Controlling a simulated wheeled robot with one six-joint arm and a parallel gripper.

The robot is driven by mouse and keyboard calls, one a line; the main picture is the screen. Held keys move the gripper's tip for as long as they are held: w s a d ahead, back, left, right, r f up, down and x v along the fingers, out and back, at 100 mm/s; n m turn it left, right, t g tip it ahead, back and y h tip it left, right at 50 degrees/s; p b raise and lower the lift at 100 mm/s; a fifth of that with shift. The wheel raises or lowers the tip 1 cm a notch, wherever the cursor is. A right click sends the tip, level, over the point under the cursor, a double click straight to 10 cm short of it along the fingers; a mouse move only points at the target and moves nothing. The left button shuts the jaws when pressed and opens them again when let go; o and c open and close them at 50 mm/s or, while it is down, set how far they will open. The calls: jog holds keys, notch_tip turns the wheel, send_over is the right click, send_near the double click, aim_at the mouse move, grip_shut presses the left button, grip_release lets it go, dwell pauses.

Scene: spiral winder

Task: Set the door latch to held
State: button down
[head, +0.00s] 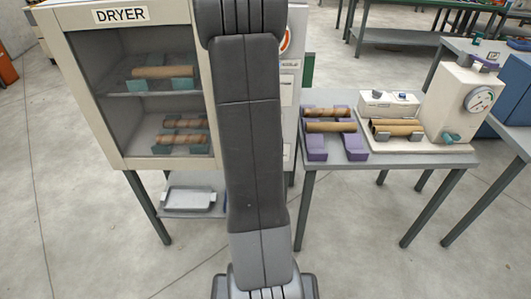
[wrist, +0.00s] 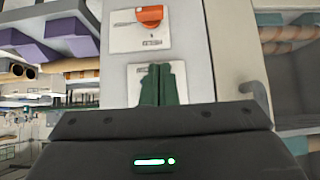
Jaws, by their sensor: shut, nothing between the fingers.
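The dryer (head: 120,50) stands at the left in the head view. Its narrow front panel (head: 297,60) is partly hidden behind my arm. In the wrist view, my gripper (wrist: 163,66) has its dark green fingers together and empty, in front of a white plate (wrist: 134,72) on that panel. An orange knob (wrist: 150,14) on another plate (wrist: 122,35) lies beyond the fingertips. A grey hooked part (wrist: 258,92) shows to the right of the fingers. I cannot tell which of these is the door latch or read its setting.
Wooden rolls lie on teal holders inside the dryer. A table (head: 310,170) at the right carries purple cradles (head: 317,145) with rolls and a cream machine with a gauge (head: 480,99). A grey tray (head: 188,199) sits below the dryer. Floor in front is clear.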

jog(key=s+f+b+x, duration=0.2)
jog(key=b+x, duration=0.4)
jog(key=x, duration=0.6)
jog(key=shift+w+f, duration=0.25)
jog(key=shift+d+p, duration=0.1)
jog(key=shift+p, duration=0.3)
